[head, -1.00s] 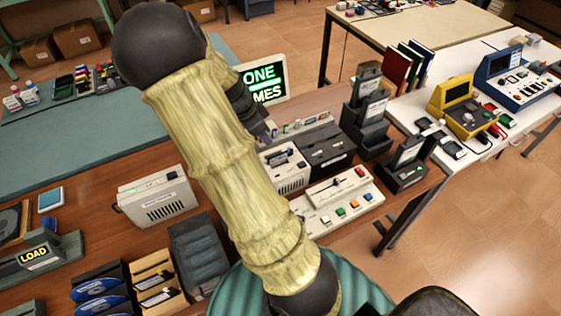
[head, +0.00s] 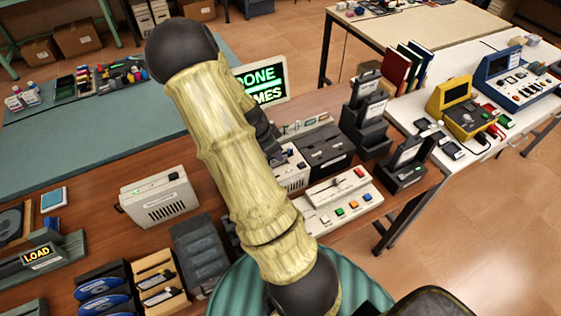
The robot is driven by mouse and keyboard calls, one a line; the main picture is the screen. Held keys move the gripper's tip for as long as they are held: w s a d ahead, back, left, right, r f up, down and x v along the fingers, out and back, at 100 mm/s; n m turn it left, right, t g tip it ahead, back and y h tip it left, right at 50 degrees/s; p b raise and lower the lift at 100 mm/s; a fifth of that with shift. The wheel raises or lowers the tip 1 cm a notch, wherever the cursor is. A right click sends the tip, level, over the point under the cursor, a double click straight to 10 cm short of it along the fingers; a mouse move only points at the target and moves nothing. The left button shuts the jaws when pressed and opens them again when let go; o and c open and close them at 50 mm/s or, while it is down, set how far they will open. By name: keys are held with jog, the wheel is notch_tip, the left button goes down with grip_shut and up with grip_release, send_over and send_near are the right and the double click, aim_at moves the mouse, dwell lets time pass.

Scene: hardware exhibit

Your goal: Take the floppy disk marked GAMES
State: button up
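A monitor (head: 262,84) at the back shows green text, "DONE" above a partly covered word ending in "MES". Dark floppy disks with pale labels stand in a tiered black rack (head: 366,130); another stands in a lower black holder (head: 404,172). Their labels are too small to read, so I cannot tell which is marked GAMES. My gripper (head: 271,150) is mostly hidden behind my pale arm, above the beige drive unit (head: 293,172). Its fingers and anything in them cannot be made out.
A beige button panel (head: 338,200) and a dark box (head: 322,150) stand right of my arm. A beige device (head: 158,196), disk trays (head: 157,281) and a "LOAD" sign (head: 37,255) are at left. A white table (head: 470,150) with consoles stands at right.

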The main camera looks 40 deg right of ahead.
aim_at(281, 163)
jog(key=shift+x, duration=1.6)
jog(key=shift+r, duration=0.1)
grip_shut()
